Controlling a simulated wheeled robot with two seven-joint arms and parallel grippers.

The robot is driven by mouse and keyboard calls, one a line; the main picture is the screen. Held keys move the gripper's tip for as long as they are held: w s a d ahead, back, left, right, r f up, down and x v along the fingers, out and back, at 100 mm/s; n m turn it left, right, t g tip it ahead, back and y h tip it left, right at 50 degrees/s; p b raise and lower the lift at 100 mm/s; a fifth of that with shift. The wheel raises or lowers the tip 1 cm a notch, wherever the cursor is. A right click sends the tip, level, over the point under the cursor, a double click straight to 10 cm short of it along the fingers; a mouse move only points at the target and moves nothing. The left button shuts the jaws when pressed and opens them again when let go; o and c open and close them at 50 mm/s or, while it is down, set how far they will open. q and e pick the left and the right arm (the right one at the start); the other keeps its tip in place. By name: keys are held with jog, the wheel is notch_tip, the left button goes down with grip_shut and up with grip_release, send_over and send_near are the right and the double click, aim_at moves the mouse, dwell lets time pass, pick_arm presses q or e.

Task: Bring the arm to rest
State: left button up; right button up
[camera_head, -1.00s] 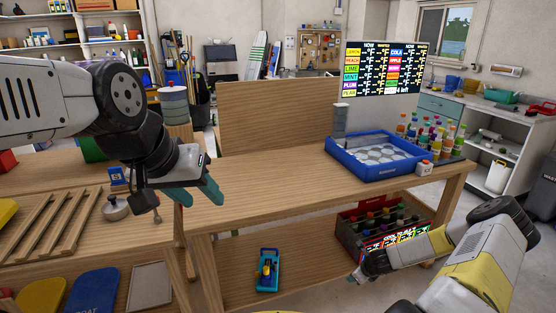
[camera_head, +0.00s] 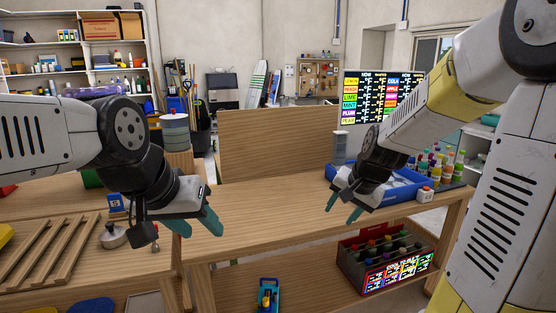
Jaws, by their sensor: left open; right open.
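My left gripper (camera_head: 195,224) has teal fingers that are open and empty, at the left end of the wooden bench (camera_head: 275,200). My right gripper (camera_head: 344,205) is open and empty, above the bench top and just in front of the blue tray (camera_head: 398,196). My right arm comes in from the upper right and covers much of the tray and part of the sign behind it.
Bottles (camera_head: 440,165) stand behind the tray, and a small white box with a red top (camera_head: 425,195) is beside it. A dark crate (camera_head: 352,262) of bottles and a blue-teal item (camera_head: 266,297) sit on the lower shelf. The bench's middle is clear.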

jog(key=s+a+r+n, duration=0.1)
jog(key=s+r+n, duration=0.2)
jog(key=s, duration=0.6)
jog(key=s+a+r+n, duration=0.1)
jog(key=s+r+n, duration=0.2)
jog(key=s, duration=0.6)
notch_tip(320, 180, up, 3)
jog(key=shift+f+n+t, duration=0.2)
jog(key=shift+n+t, duration=0.1)
jog(key=shift+a, duration=0.1)
